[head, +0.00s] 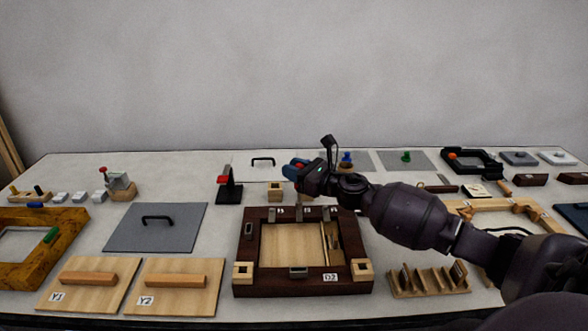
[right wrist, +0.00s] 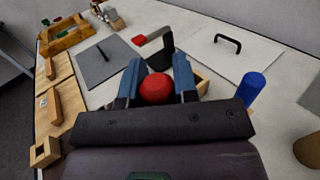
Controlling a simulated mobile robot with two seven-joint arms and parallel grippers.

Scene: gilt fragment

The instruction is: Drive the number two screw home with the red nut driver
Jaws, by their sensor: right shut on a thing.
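My right gripper (head: 296,170) is above the back edge of the dark wooden frame (head: 250,245), near a small wooden block (head: 275,188). In the right wrist view its blue fingers (right wrist: 157,85) are shut on a round red handle (right wrist: 156,90), which looks like the end of the red nut driver. The shank and tip below the handle are hidden. The dark frame holds a pale wood panel (head: 285,244) and has metal fittings and small labels along its back rail. I cannot make out the number two screw. My left gripper is not in view.
A black stand with a red arm (head: 229,186) is left of the gripper. A grey plate with a black handle (head: 157,227) and the boards Y1 (head: 90,283) and Y2 (head: 180,288) lie left. A slotted wooden rack (head: 430,282) stands right. Blue (head: 346,160) and green knobs (head: 406,156) are behind.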

